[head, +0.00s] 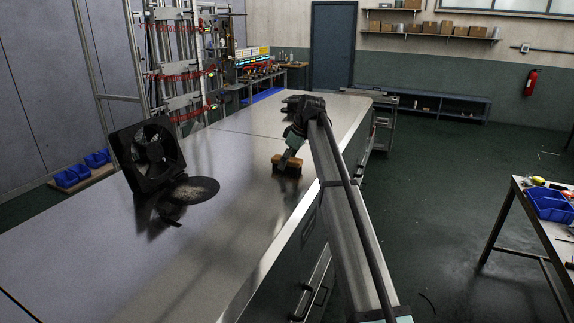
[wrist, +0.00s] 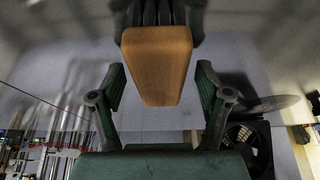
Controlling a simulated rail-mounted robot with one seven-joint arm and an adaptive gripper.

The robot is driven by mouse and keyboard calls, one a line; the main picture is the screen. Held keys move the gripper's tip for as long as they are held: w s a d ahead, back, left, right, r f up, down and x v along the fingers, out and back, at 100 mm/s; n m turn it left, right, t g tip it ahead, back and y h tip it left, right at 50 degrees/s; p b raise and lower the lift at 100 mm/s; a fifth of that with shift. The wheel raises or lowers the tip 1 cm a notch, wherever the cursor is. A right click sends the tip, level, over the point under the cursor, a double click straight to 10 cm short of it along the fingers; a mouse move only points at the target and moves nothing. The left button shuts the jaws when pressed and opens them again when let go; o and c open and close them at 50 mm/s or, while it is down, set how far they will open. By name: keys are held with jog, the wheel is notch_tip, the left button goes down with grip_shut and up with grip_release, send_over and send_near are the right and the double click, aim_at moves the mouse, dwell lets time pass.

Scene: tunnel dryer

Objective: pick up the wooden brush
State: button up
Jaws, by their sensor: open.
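The wooden brush (head: 287,164) is a tan block on the shiny metal top of the long dryer (head: 232,190), near its right edge. In the wrist view the brush (wrist: 156,62) shows its smooth wooden block, with dark bristles at the top of the picture. My gripper (head: 290,156) is right at the brush, reaching down from above. In the wrist view my gripper (wrist: 161,72) is open, with one finger on each side of the block and a visible gap on both sides. Its depth along the fingers is hard to judge.
A black fan (head: 148,155) stands on the metal top to the left, with a dark round disc (head: 196,189) beside it. A workbench with a blue bin (head: 550,204) is at the right. The metal top around the brush is clear.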

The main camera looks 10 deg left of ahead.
jog(key=c, duration=1.3)
notch_tip(320, 180, up, 20)
jog(key=b, duration=0.5)
jog(key=shift+r, duration=0.25)
